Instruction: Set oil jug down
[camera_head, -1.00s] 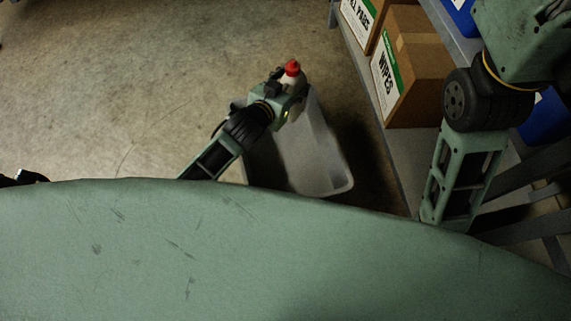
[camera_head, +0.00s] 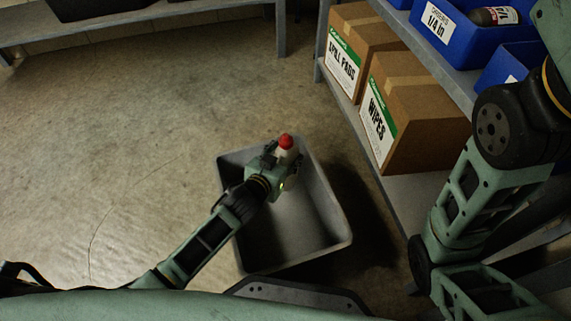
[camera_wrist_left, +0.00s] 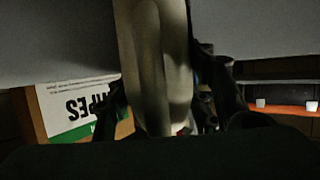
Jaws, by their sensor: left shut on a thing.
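The oil jug (camera_head: 287,148) is pale with a red cap. In the head view only its top shows, above my left gripper (camera_head: 276,160), which hides the rest. My left gripper is shut on the jug over the grey open bin (camera_head: 341,240) on the floor. In the left wrist view the jug's pale body (camera_wrist_left: 153,65) stands between the two dark fingers (camera_wrist_left: 165,95). Whether the jug touches the bin's bottom cannot be told. My right arm is at the right edge of the head view, but its gripper is out of view.
A metal shelf (camera_head: 412,190) on the right holds a spill pads box (camera_head: 350,50) and a wipes box (camera_head: 405,110). Blue bins (camera_head: 465,45) sit on the shelf above. Another shelf (camera_head: 180,17) is at the back. Open concrete floor (camera_head: 110,130) lies left of the bin.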

